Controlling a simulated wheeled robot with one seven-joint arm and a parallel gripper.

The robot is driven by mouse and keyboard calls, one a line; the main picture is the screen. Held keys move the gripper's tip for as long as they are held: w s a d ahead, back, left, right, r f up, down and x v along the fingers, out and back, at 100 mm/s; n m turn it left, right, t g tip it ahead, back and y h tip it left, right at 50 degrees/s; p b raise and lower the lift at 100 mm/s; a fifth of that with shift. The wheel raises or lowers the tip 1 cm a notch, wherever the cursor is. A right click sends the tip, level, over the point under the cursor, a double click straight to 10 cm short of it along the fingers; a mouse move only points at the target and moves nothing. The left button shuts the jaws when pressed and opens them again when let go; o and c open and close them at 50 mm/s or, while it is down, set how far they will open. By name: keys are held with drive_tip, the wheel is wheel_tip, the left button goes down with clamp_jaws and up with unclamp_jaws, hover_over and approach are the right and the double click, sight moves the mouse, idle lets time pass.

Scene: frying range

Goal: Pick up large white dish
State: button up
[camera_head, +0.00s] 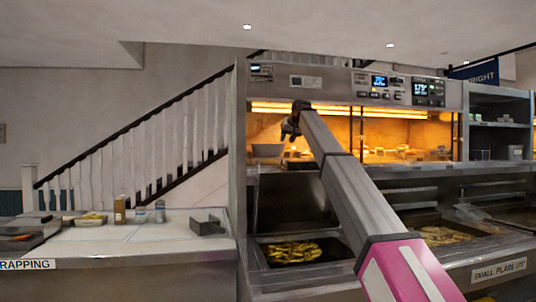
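My arm reaches up and away from the lower right of the view. My gripper (291,122) is at its far end, small and dark, in front of the lit heated cabinet (345,112). Its fingers are too small to tell whether they are open or shut. I cannot clearly make out a large white dish. A pale grey-white container (268,150) sits in the cabinet's left end, below and left of my gripper and apart from it; I cannot tell if it is the dish. My arm hides part of the cabinet.
A fryer pan with chips (291,252) lies below the cabinet, with a raised dark panel (290,203) behind it. More chips (440,235) lie right of my arm. Shelves (497,124) stand right.

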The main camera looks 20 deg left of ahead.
drive_tip(key=x, duration=0.4)
clamp_jaws()
drive_tip(key=shift+r, duration=0.1)
